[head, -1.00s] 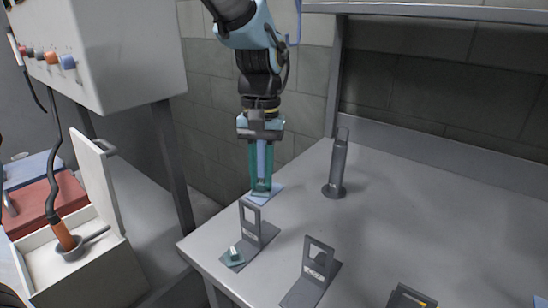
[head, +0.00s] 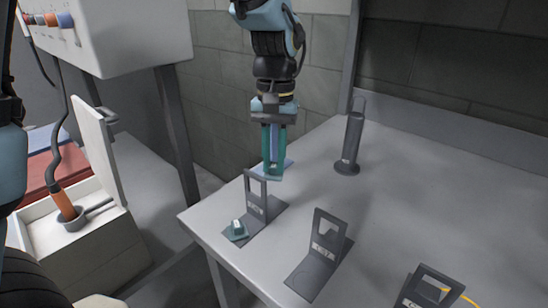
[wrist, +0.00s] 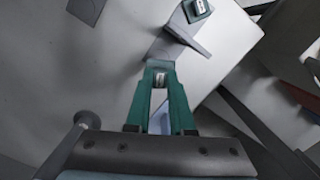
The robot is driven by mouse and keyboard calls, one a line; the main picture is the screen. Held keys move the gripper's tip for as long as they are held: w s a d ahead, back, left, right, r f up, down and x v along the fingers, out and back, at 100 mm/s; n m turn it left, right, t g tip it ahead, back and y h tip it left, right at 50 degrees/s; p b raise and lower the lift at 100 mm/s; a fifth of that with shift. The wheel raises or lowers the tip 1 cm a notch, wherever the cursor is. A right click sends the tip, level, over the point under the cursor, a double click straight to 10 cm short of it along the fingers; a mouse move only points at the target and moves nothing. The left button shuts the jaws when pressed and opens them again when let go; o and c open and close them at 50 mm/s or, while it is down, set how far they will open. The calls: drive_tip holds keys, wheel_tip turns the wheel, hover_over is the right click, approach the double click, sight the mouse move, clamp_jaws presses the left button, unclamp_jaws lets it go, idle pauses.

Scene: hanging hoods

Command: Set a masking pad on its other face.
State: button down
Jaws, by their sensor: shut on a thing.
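My gripper (head: 273,172) points down, its teal fingers shut on a small teal masking pad (head: 273,178) at the fingertips. In the wrist view the pad (wrist: 160,64) bridges the fingertips of my gripper (wrist: 160,76), with a pale part between them. Its lower face is hidden, and I cannot tell whether it touches the table.
A grey upright stand (head: 255,190) is just in front of my gripper; another stand (head: 322,250) is to its right. A dark post (head: 352,140) rises behind right. The table (head: 420,190) is clear at right.

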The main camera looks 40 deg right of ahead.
drive_tip(key=shift+f+b, duration=3.2)
drive_tip(key=shift+f, duration=0.6)
drive_tip(key=shift+a+r+p, duration=0.1)
drive_tip(key=shift+p, duration=0.2)
drive_tip(key=shift+f, duration=0.25)
drive_tip(key=c, duration=0.7)
unclamp_jaws()
